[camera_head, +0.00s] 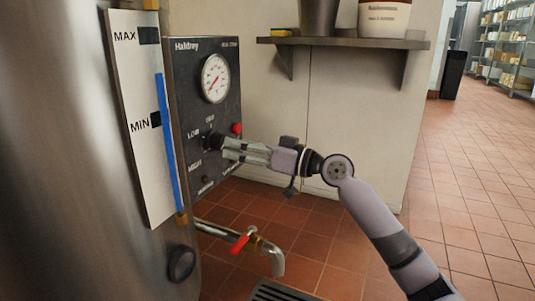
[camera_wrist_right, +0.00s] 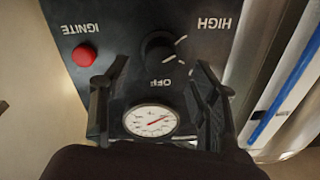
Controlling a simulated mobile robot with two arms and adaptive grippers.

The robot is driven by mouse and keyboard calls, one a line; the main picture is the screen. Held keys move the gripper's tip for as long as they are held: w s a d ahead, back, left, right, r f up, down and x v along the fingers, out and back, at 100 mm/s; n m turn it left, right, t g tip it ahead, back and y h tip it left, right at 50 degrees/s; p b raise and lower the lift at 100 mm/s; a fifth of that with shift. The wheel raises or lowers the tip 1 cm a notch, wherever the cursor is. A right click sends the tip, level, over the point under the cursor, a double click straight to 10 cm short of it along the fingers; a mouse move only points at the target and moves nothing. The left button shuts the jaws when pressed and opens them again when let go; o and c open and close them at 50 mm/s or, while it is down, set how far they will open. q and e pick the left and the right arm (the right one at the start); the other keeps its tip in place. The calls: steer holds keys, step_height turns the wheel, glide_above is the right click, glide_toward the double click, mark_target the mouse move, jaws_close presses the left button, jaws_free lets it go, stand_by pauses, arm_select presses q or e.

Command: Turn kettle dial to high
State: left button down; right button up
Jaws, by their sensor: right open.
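The black kettle dial (camera_wrist_right: 159,47) sits on the dark control panel (camera_head: 182,85), with OFF and HIGH labels around it in the right wrist view. White marks show beside the dial, but I cannot tell exactly where it points. My right gripper (camera_head: 222,147) is at the panel, just below the gauge; its fingers mostly hide the dial in the head view. In the right wrist view the gripper (camera_wrist_right: 158,88) is open, its two fingers apart on either side, with nothing between them. I cannot tell whether they touch the panel. My left gripper is out of view.
A round gauge (camera_head: 215,78) and a red IGNITE button (camera_wrist_right: 85,56) are near the dial. The steel kettle (camera_head: 60,180) with its level strip (camera_head: 140,115) stands at left. A red-handled tap (camera_head: 241,243) is below. A shelf (camera_head: 345,43) hangs on the wall.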

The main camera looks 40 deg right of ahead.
steer(key=v, duration=0.7)
steer(key=shift+s, duration=0.3)
steer(key=shift+d, duration=0.1)
